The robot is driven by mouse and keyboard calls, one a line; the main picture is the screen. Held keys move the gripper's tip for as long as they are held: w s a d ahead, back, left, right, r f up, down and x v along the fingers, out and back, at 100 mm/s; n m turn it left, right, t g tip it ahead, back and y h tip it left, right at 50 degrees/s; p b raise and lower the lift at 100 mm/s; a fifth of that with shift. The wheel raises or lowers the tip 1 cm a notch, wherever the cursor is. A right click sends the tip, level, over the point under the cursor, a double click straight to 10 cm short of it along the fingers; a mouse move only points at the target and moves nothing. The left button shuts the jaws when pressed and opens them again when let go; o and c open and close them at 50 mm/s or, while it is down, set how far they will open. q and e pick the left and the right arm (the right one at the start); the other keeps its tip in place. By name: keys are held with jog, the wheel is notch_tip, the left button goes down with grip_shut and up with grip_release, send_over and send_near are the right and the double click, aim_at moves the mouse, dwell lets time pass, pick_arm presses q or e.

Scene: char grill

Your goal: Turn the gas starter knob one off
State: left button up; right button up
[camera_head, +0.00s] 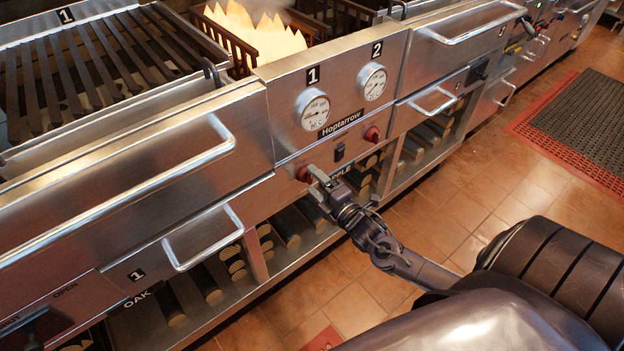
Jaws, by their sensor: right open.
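The char grill's steel front panel has two red knobs below the gauges. The left red knob (304,174), under the gauge marked 1 (314,110), is partly covered by my right gripper. The other red knob (372,134) is under the gauge marked 2 (372,82). My right gripper (314,176) is open, with its fingers at the left red knob. I cannot tell whether they touch it. The knob's turn position is too small to read. My left gripper is not in view.
Flames (255,38) burn behind the panel. A long handle (150,185) and a drawer handle (205,240) stick out left of the knobs. A small black switch (339,151) sits between the knobs. Wood logs lie on the shelf below. The tiled floor (440,215) at right is mostly clear.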

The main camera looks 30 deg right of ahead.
jog(key=s, duration=0.6)
jog(key=shift+d, duration=0.25)
